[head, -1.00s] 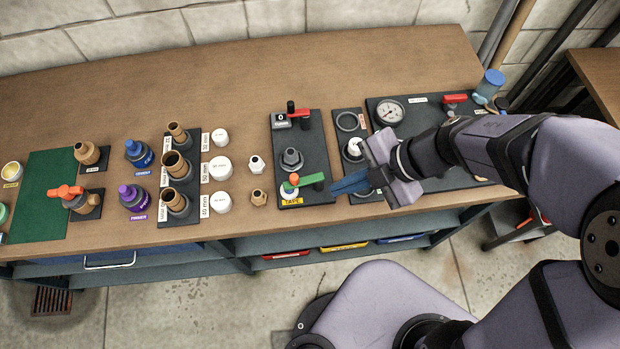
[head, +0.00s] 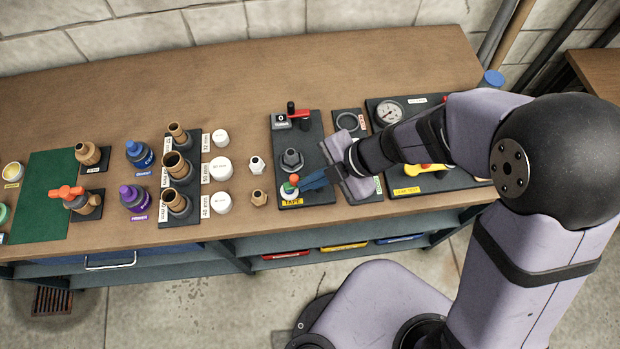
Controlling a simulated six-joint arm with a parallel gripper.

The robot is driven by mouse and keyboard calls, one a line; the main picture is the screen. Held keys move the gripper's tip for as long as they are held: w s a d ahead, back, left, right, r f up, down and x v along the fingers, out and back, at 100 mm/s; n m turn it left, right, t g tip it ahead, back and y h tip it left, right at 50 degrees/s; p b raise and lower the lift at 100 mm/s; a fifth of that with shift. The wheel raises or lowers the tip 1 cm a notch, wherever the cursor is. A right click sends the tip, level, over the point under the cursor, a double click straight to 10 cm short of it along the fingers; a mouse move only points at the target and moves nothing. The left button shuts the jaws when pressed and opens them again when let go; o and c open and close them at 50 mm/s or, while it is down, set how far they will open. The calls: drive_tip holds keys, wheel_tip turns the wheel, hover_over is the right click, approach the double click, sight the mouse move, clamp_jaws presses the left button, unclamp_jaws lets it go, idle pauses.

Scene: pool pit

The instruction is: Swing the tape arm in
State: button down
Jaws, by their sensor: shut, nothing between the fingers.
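The tape station sits on a black plate (head: 316,150) on the bench, with a yellow TAPE label (head: 291,202) at its near left corner. Above the label is a white and blue tape roll (head: 287,192). The tape arm's orange and green end (head: 293,180) shows over the roll; the rest of the arm is hidden behind my fingers. My gripper (head: 304,184) comes in from the right, its blue fingers shut and empty. The fingertips are right beside the arm's visible end; I cannot tell whether they touch it.
A grey fitting (head: 292,160) stands just behind on the same plate, and a counter with a red lever (head: 298,114) is at its back. A gauge (head: 389,112) is to the right. Tan and white fittings (head: 257,180) stand to the left. The bench behind is clear.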

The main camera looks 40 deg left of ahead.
drive_tip(key=shift+a+m+t+p, duration=0.3)
drive_tip(key=shift+m+t, duration=0.1)
drive_tip(key=shift+m, duration=0.3)
drive_tip(key=shift+a+r+p, duration=0.1)
drive_tip(key=shift+a+p, duration=0.05)
drive_tip(key=shift+p, duration=0.15)
drive_tip(key=shift+a+p, duration=0.45)
drive_tip(key=m, duration=0.1)
drive_tip(key=m+t, duration=0.1)
drive_tip(key=shift+w+a+m+t+y, duration=0.15)
drive_tip(key=shift+a+m+t+y, duration=0.15)
drive_tip(key=shift+a+y, duration=0.1)
drive_tip(key=shift+w+a+m, duration=0.1)
drive_tip(key=shift+w+m, duration=0.05)
drive_tip(key=shift+m, duration=0.15)
drive_tip(key=shift+w+a+p, duration=0.3)
drive_tip(key=shift+a, duration=0.1)
